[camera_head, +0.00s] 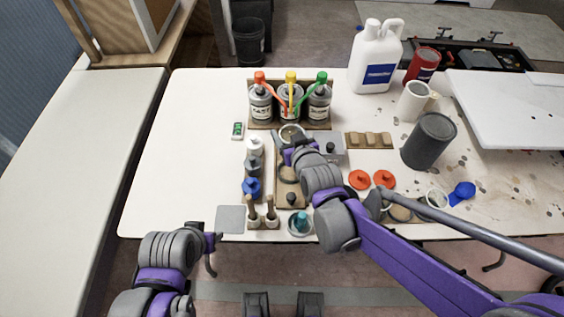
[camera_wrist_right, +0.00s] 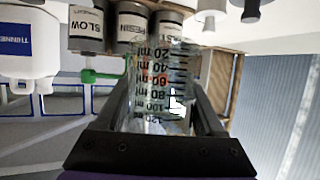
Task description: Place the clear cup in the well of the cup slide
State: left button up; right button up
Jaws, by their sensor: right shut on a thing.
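The clear cup (camera_wrist_right: 160,85), printed with a ml scale, is between the two fingers of my right gripper (camera_wrist_right: 165,110) in the right wrist view, which is shut on it. In the head view the cup's round rim (camera_head: 292,130) shows just beyond my right gripper (camera_head: 293,142), in front of the bottle rack. A narrow brown board (camera_head: 291,187) with a round recess and a dark knob, seemingly the cup slide, lies below, partly hidden by my right wrist. Whether the cup touches anything is hidden. My left gripper (camera_head: 213,242) is at the table's front edge; its jaws are unclear.
Bottles with orange, yellow and green tops (camera_head: 290,100) stand in a rack behind the cup. Small bottles (camera_head: 252,165) and brushes (camera_head: 262,215) stand left of the board. A grey can (camera_head: 428,142) and white jug (camera_head: 376,58) stand right. The table's left part is clear.

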jog(key=shift+d+f+b, duration=0.1)
jog(key=shift+f+b, duration=1)
jog(key=shift+f, duration=3.4)
jog(key=shift+f+b, duration=0.6)
jog(key=shift+f, duration=0.05)
jog(key=o, duration=1.3)
jog(key=shift+r, duration=0.1)
